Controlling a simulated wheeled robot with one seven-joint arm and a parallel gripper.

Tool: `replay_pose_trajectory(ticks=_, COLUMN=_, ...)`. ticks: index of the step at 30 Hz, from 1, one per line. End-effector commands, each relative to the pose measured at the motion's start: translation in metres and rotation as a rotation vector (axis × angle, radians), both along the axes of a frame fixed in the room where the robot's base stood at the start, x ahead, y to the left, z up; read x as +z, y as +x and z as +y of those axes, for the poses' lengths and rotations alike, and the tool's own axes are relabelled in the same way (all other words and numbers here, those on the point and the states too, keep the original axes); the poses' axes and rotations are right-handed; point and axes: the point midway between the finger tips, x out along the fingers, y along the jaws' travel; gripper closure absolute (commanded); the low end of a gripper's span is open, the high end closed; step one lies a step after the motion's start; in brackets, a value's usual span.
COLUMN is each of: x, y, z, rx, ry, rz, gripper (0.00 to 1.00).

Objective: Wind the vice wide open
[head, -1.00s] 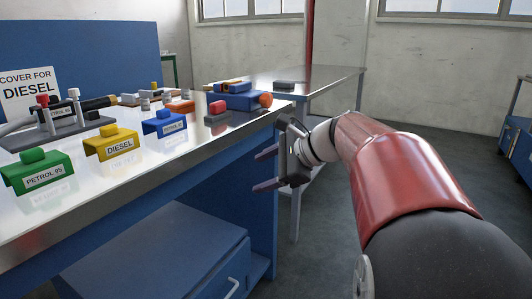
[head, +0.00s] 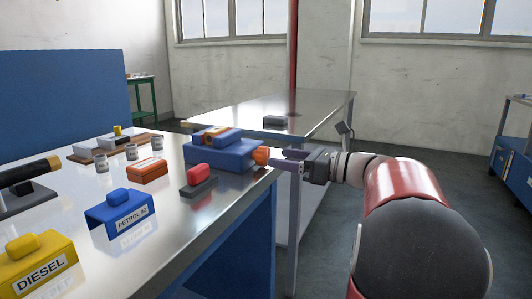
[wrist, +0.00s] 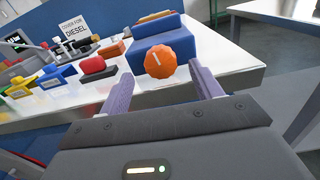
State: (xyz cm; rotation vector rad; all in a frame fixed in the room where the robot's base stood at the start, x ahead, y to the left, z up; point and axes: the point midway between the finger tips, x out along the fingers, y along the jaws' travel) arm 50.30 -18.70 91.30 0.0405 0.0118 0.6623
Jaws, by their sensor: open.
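The blue vice (head: 222,148) sits at the right end of the near bench, with an orange knob (head: 261,156) on its right end. In the wrist view the orange knob (wrist: 160,61) has a white mark and lies ahead of and between my two fingers, and the blue vice body (wrist: 152,38) is behind it. My gripper (head: 283,162) is open and points left at the knob, just off the bench's end. It also shows in the wrist view (wrist: 160,92), with nothing held between the fingers. I cannot tell how wide the vice jaws are.
A red block on a grey base (head: 199,178), an orange block (head: 147,171) and blue PETROL 92 (head: 120,212) and yellow DIESEL (head: 38,268) covers stand on the bench. A second metal table (head: 310,112) with a dark block (head: 277,120) is behind.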

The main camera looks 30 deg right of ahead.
Motion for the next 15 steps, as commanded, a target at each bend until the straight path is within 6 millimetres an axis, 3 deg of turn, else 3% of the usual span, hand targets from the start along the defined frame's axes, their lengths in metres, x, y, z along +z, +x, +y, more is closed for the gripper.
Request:
replay_pose_trajectory(ticks=6, x=0.0, y=0.027, z=0.021, rx=0.002, ry=-0.001, rz=0.0, gripper=0.36)
replay_pose_trajectory(ticks=15, x=0.0, y=0.038, z=0.03, rx=0.0, ry=-0.003, rz=0.0, gripper=0.36)
